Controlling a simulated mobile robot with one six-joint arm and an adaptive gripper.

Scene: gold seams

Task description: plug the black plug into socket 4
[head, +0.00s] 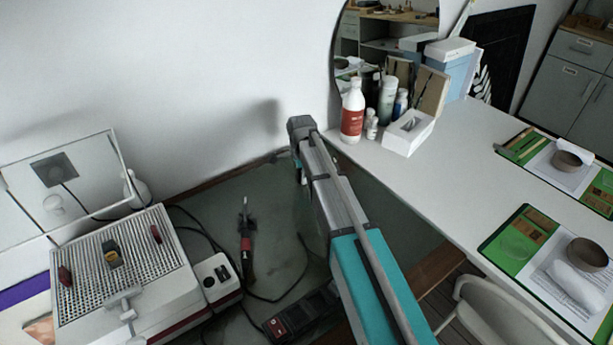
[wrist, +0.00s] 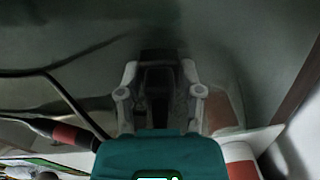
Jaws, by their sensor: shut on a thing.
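In the wrist view my gripper (wrist: 159,92) has its two grey fingers on either side of a dark block, which I take to be the black plug (wrist: 158,80). My gripper is shut on it. The picture there is dim, so the plug's prongs and exact tilt cannot be made out. In the head view my teal and grey arm reaches up towards the wall, and the fingers and plug are not clearly seen. No numbered socket can be read in either view, so I cannot tell where socket 4 is.
A white bench unit with a perforated top (head: 130,262) stands at left, beside a small white box (head: 217,277). A red-and-black tool (head: 246,243) and dark cables lie on the green surface. A white table (head: 450,165) with bottles and a tissue box (head: 408,132) is at right.

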